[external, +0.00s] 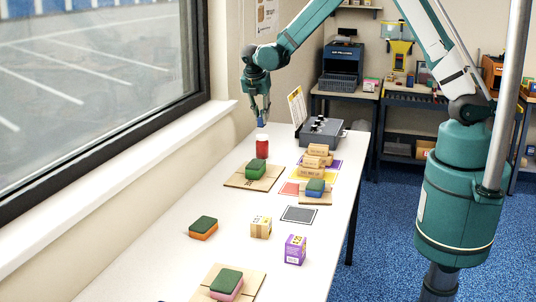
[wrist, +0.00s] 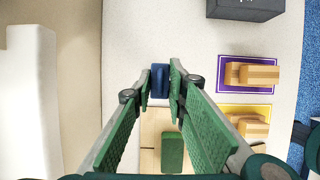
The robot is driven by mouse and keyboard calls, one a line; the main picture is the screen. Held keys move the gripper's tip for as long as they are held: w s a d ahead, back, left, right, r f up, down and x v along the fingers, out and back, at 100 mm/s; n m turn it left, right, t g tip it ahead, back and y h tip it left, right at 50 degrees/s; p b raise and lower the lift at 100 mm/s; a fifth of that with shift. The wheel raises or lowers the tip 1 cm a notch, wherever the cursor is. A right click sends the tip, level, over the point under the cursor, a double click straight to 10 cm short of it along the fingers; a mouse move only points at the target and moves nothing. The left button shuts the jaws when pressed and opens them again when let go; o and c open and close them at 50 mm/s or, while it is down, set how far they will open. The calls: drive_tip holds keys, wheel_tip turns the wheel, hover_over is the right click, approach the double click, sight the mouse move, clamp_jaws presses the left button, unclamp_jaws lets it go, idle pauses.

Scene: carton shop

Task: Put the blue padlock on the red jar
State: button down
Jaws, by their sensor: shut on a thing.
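The red jar (external: 262,149) stands upright near the far left part of the white table, with a pale top. The blue padlock (external: 261,124) is between my fingertips, directly above the jar in the external view. I cannot tell whether the padlock touches the jar's top. My gripper (external: 260,114) points down and is shut on the padlock. In the wrist view the padlock (wrist: 160,78) sits between the tips of the green fingers (wrist: 160,90). The jar is not visible there.
A green-topped block (external: 256,169) lies on a cardboard sheet (external: 240,182) just in front of the jar. To the right are wooden blocks (external: 311,172) on coloured mats and a dark grey box (external: 321,131). The window sill (external: 120,165) runs along the left.

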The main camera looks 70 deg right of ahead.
sight(261, 120)
drive_tip(key=shift+f, duration=0.2)
drive_tip(key=shift+f, duration=1.85)
drive_tip(key=shift+f, duration=0.15)
drive_tip(key=c, duration=2.3)
unclamp_jaws()
drive_tip(key=shift+o, duration=0.2)
drive_tip(key=shift+r, duration=0.2)
drive_tip(key=v, duration=1.2)
